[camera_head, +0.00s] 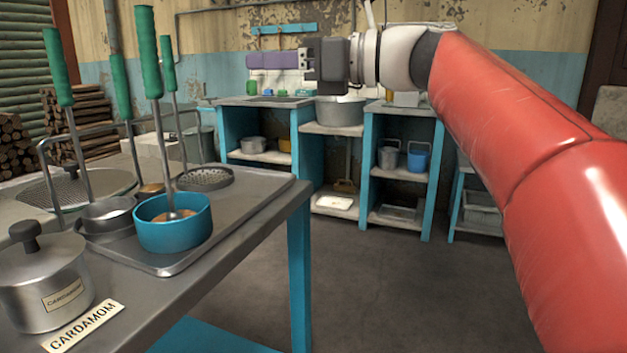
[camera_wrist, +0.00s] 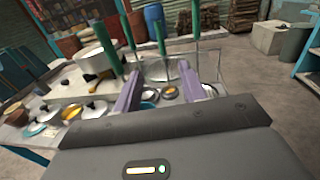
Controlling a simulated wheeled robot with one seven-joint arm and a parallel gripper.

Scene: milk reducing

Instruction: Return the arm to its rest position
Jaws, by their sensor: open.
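My arm reaches in from the right in the head view, its red sleeve filling that side. My gripper (camera_head: 272,61) is held high in the air, pointing left, with purple fingers and nothing visible between them. In the wrist view the two purple fingers of my gripper (camera_wrist: 158,92) stand apart, with the table of pots seen beyond them. In the head view my gripper is clear of the table and its utensils, with the far counter behind it.
The near table (camera_head: 250,222) carries a tray, a blue pot (camera_head: 173,234), green-handled utensils and a lidded cardamom pot (camera_head: 42,280). A far counter (camera_head: 333,128) holds a large pot. Firewood (camera_head: 80,125) is stacked at left. The floor (camera_head: 390,290) is clear.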

